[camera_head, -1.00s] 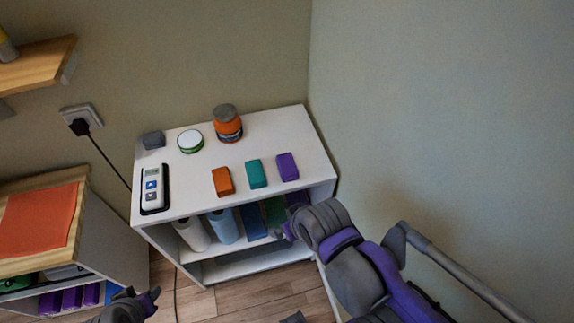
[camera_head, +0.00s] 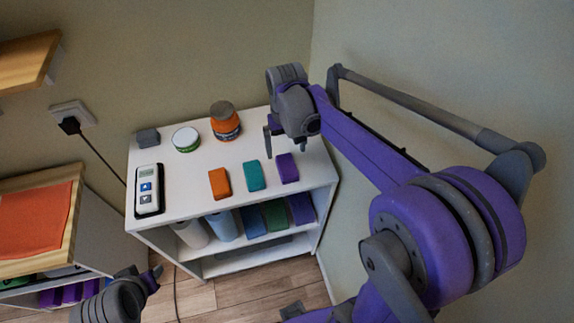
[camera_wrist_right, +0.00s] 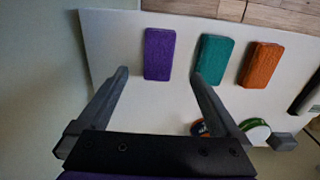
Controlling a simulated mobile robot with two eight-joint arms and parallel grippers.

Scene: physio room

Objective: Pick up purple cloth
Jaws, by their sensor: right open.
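The purple cloth (camera_head: 287,168) is a small folded block on the white shelf top, at the right end of a row of three. It also shows in the right wrist view (camera_wrist_right: 159,54), upper middle. My right gripper (camera_head: 285,148) is over the shelf top, just behind the purple cloth in the head view. In the wrist view its open fingers (camera_wrist_right: 160,75) point toward the cloth, with nothing between them; the cloth lies just past the tips. My left gripper (camera_head: 146,276) is low at the left, in front of the shelf; its jaw state is unclear.
Teal (camera_head: 254,176) and orange (camera_head: 219,183) cloths lie left of the purple one. A device in a black holder (camera_head: 149,190), a green-white tin (camera_head: 186,139), an orange jar (camera_head: 225,121) and a grey block (camera_head: 148,138) share the white shelf (camera_head: 190,205). A wall stands close at right.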

